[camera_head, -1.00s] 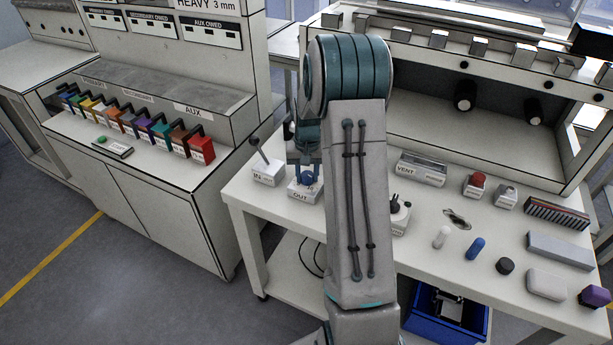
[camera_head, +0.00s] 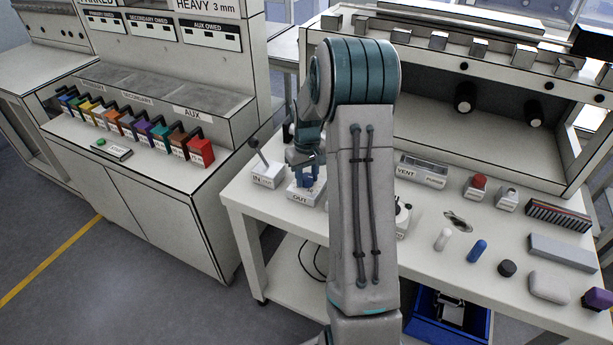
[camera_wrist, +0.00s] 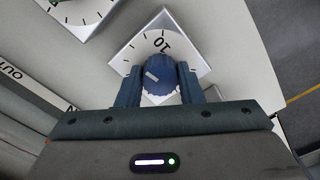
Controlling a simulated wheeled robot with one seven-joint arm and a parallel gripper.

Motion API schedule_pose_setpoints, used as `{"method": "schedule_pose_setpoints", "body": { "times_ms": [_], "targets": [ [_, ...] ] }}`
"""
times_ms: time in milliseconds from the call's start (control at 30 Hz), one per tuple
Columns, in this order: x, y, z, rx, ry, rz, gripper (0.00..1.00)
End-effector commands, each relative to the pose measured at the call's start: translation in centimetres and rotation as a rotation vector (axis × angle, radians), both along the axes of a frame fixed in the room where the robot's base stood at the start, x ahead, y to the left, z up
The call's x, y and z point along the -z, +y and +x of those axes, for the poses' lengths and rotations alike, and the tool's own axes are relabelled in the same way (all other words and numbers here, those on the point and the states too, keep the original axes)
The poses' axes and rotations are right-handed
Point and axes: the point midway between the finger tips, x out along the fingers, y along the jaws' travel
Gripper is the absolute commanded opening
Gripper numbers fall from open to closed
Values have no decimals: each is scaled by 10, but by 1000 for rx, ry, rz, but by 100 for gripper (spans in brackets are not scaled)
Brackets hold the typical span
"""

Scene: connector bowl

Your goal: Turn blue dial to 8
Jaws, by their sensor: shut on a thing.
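The blue dial (camera_wrist: 158,80) sits on a white box with a scale plate (camera_wrist: 190,48), which shows a printed 10 and tick marks. My gripper (camera_wrist: 158,88) is shut on the dial, with one finger on each side. A white mark on the dial's top points to the upper left in the wrist view, away from the 10; no number can be read there.
The IN box with a lever (camera_head: 267,174) stands close on the left. A white dial box (camera_wrist: 80,12) shows in the wrist view. Right of my arm are the VENT box (camera_head: 421,170), a red button (camera_head: 477,182) and several loose pieces on the bench.

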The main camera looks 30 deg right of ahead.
Motion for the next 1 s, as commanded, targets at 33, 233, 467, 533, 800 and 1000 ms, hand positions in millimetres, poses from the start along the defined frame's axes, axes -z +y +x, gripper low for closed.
{"method": "schedule_pose_setpoints", "body": {
  "times_ms": [33,233,467,533,800,1000],
  "targets": [
    [-1,-1,0,0,1,-1,11],
    [-1,-1,0,1,0,-1,11],
    [0,0,0,1,0,0,55],
    [0,0,0,1,0,0,55],
    [-16,0,1,1,-4,-2,55],
    [-59,0,1,1,-6,-3,55]
  ]
}}
